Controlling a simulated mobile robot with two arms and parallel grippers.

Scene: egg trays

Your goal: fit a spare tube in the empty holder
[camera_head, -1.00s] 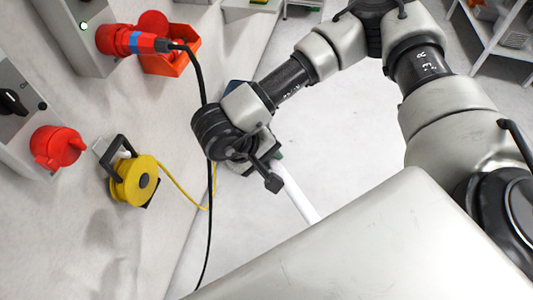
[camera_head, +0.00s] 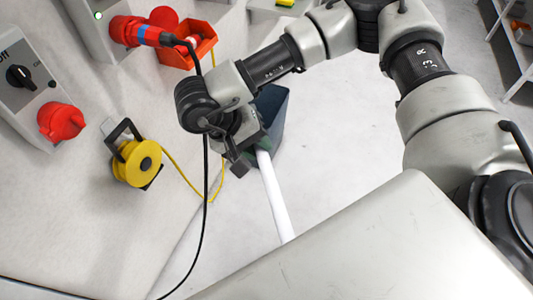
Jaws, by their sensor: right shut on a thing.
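A white tube (camera_head: 274,203) slants down from my right gripper (camera_head: 252,148) in the middle of the head view. The gripper is shut on the tube near its upper end; the fingers are mostly hidden by the wrist. The tube's lower end is hidden behind my pale body cover. A dark blue-grey bin (camera_head: 274,104) stands behind the gripper and is partly covered by it. I see no empty holder. My left gripper is not in view.
A yellow cable reel (camera_head: 137,163), a red plug (camera_head: 135,31), a red socket (camera_head: 61,121) and an orange box (camera_head: 189,52) are at left. A black cable (camera_head: 205,190) hangs close by my right wrist. Shelves (camera_head: 514,45) stand top right. Open floor lies right of the tube.

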